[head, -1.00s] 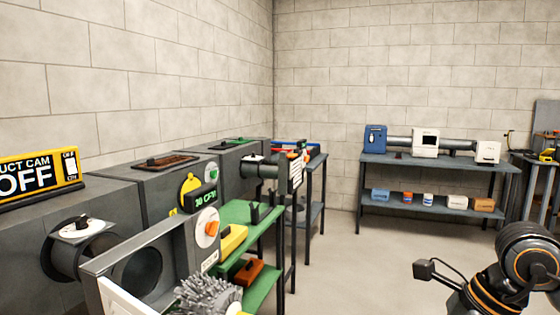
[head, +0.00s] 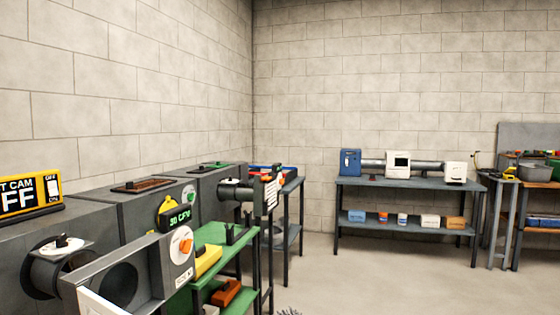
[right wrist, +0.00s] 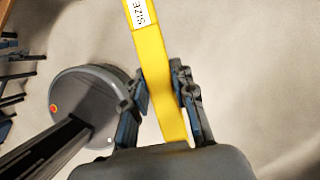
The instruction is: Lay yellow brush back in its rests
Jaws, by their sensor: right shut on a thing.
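My right gripper (right wrist: 165,95) shows in the right wrist view, shut around the yellow brush (right wrist: 157,60). The brush's flat yellow handle runs between the fingers and carries a white label reading SIZE near the top edge. Its bristle end is outside that view. In the head view only grey bristle tips (head: 288,311) show at the bottom edge, apart from the green bench. A black upright piece (head: 230,235) stands on the green bench top (head: 214,236); I cannot tell if it is one of the rests. My left gripper is not in view.
Grey duct boxes (head: 90,215) line the left wall, with an open duct panel in front. A yellow block (head: 207,260) and an orange block (head: 225,292) are at the green bench. A grey workbench (head: 400,184) stands at the back. Floor between is clear.

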